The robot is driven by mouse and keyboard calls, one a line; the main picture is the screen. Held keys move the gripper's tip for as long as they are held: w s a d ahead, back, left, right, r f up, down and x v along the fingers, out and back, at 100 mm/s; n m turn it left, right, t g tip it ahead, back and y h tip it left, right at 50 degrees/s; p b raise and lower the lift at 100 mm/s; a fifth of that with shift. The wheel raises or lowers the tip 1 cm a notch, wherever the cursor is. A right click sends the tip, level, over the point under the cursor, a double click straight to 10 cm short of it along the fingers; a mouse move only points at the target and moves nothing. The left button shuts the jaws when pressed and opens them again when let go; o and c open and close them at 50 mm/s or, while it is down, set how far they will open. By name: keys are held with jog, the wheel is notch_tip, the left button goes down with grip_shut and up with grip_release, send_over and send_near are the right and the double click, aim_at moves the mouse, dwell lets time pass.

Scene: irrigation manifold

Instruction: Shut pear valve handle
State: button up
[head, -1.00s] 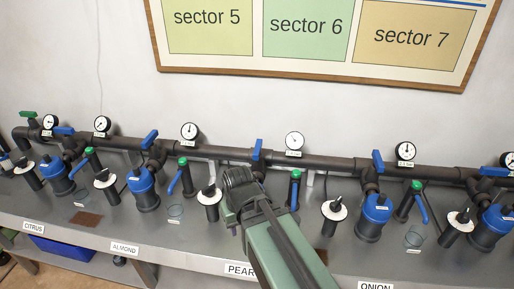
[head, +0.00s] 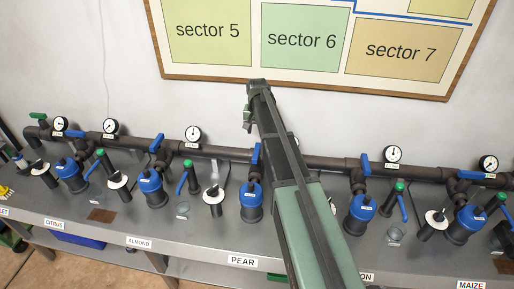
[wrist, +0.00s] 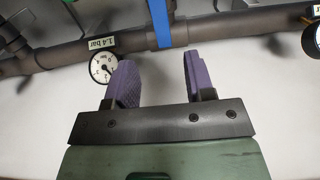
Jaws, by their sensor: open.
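The pear valve handle (head: 255,153) is a blue lever at the dark main pipe, above the blue-topped filter at the PEAR label (head: 242,261). It stands upright, across the main pipe's run; my arm partly covers its right side. In the wrist view a blue handle (wrist: 160,22) crosses the pipe at the top, beyond the fingertips and roughly in line with the gap between them. My gripper (wrist: 154,62) has two purple fingers, apart and empty. In the head view the end of my arm is raised above the pipe, before the wall; the fingertips are not clear there.
A 1.4 bar gauge (wrist: 103,67) sits beside the left finger in the wrist view. Green-topped taps with blue levers (head: 188,176) and similar stations line the bench (head: 190,236) on both sides. The sector board (head: 300,82) hangs above.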

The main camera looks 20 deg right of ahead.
aim_at(257, 149)
notch_tip(257, 149, down, 11)
jog(key=b, duration=1)
jog(key=shift+r, duration=0.25)
jog(key=shift+r, duration=0.1)
jog(key=shift+c, duration=0.5)
grip_shut()
